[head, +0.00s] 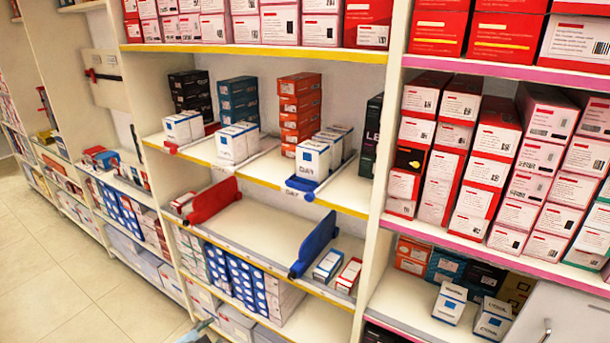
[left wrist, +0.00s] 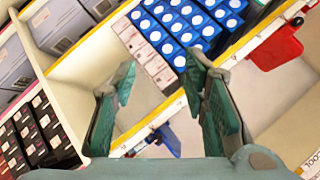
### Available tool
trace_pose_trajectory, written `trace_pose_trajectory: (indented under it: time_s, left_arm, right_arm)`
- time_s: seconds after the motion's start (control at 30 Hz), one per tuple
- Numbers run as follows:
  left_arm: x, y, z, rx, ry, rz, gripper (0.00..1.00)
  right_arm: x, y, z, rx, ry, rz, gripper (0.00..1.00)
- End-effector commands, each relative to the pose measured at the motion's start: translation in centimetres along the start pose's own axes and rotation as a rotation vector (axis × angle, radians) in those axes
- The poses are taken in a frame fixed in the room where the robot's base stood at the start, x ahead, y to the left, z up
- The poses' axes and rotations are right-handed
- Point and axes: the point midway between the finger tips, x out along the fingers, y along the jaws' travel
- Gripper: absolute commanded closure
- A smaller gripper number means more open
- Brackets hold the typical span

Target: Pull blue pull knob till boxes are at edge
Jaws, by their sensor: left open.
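A blue pull knob (head: 301,188) sits at the front edge of the middle shelf. White boxes (head: 312,160) stand just behind it, close to the shelf's yellow edge. A larger blue divider (head: 315,243) stands on the shelf below. My left gripper (left wrist: 160,78) is open, its two teal fingers spread with nothing held between them. In the left wrist view a blue part (left wrist: 168,138) shows between and beyond the fingers, at a shelf edge; I cannot tell whether it is the knob or the divider. In the head view only a sliver of my left arm shows at the bottom.
A red pull (head: 171,147) and a red divider (head: 212,200) are to the left. White boxes (head: 238,143) stand between the pulls. The lower shelf (head: 262,228) is bare between the dividers. Packed shelves with red boxes (head: 490,160) stand at right; the floor (head: 70,265) is clear at left.

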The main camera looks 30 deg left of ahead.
Motion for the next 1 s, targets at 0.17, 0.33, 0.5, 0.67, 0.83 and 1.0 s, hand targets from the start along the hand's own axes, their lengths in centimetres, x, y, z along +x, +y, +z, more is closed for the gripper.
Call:
trace_pose_trajectory:
  time_s: [0.17,0.33,0.5,0.67,0.83,1.0]
  left_arm:
    - [-10.2,-11.1,-23.8,0.016,0.477,-0.114,0.6]
    - [-18.9,-11.2,-33.4,-0.212,0.773,-0.066,0.6]
    - [-17.9,-11.7,-33.4,-0.321,0.762,-0.044,0.6]
    - [-16.0,-12.2,-35.5,-0.329,0.766,-0.042,0.6]
    - [-12.8,-12.9,-38.4,-0.33,0.766,-0.042,0.6]
    - [-9.5,-13.2,-41.2,-0.327,0.767,-0.04,0.6]
  right_arm:
    - [-4.4,0.4,-0.5,-0.001,0.001,0.001,0.6]
    - [-3.9,0.5,-0.5,-0.001,0.002,0.003,0.6]
    - [-3.9,0.7,-0.5,-0.003,0.001,0.006,0.6]
    - [-4.4,0.8,-0.5,-0.003,0.0,0.006,0.6]
    - [-4.8,0.6,-0.5,-0.001,0.0,0.003,0.6]
    - [-4.0,0.4,-0.4,-0.001,0.0,0.001,0.6]
